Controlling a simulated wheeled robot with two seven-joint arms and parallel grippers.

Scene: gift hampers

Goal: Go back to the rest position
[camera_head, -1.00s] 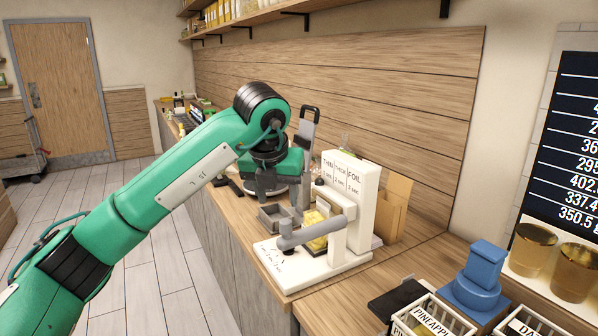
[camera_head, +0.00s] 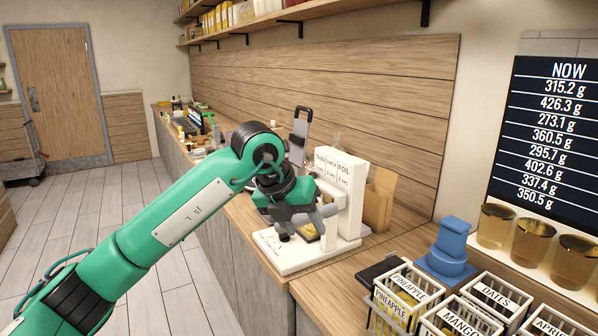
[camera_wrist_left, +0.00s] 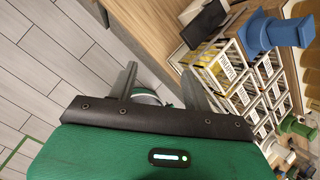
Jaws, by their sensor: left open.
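My left gripper (camera_head: 303,222) is in front of the white sealer (camera_head: 349,205), a machine marked THIN, THICK and FOIL on the counter. It hides part of the sealer's arm and base. I cannot tell from the head view whether it touches the sealer. In the left wrist view the two grey fingers of the left gripper (camera_wrist_left: 160,84) stand apart with nothing held between them. My green left arm comes in from the lower left of the head view. My right gripper is in neither view.
Wire baskets labelled PINEAPPLE (camera_head: 405,297), MANGO and DATES stand at the lower right, beside a blue stepped object (camera_head: 449,245). Gold cups (camera_head: 535,238) line the right side. A brown cardboard piece (camera_head: 379,203) stands behind the sealer.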

